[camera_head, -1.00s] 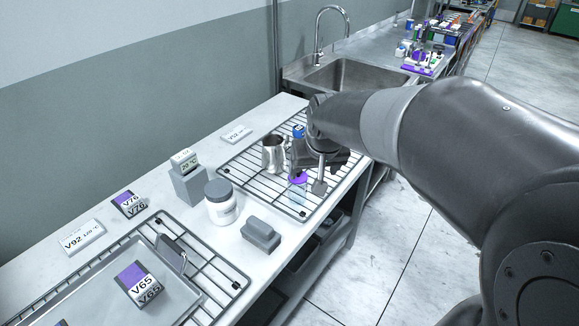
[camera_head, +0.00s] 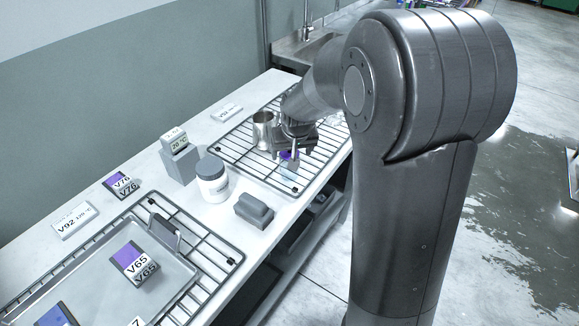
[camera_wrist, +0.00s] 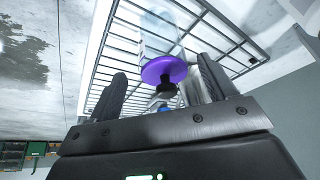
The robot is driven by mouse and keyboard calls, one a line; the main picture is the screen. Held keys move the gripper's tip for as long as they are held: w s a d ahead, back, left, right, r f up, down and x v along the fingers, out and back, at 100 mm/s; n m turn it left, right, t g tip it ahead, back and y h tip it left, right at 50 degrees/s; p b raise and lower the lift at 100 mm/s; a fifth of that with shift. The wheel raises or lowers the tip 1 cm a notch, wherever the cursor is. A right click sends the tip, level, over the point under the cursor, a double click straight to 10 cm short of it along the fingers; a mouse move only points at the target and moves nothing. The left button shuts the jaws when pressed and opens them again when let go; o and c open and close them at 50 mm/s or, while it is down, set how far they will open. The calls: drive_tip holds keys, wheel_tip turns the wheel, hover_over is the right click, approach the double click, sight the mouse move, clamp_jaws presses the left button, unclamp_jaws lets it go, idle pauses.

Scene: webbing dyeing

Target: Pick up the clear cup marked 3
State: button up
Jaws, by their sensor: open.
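A clear cup (camera_head: 289,170) with a purple part stands on the far wire rack (camera_head: 245,165); no number is readable on it. In the wrist view the clear cup (camera_wrist: 160,35) lies ahead of and between my two fingers, its purple disc (camera_wrist: 163,70) facing the camera. My gripper (camera_head: 291,151) is over the rack at the cup and partly hides it in the head view. In the wrist view my gripper (camera_wrist: 162,68) is open, with visible gaps between the fingers and the purple disc. A small dark and blue item (camera_wrist: 165,100) shows below the disc.
A steel pitcher (camera_head: 263,132) stands on the rack just left of my gripper. A white jar (camera_head: 212,185), a grey block (camera_head: 254,209) and a display on a grey stand (camera_head: 179,160) are nearer. A tray (camera_head: 171,295) sits on the near rack.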

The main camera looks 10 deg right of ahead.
drive_tip(key=x, duration=0.5)
drive_tip(key=shift+s+a, duration=0.1)
drive_tip(key=shift+a, duration=0.05)
drive_tip(key=c, duration=1.2)
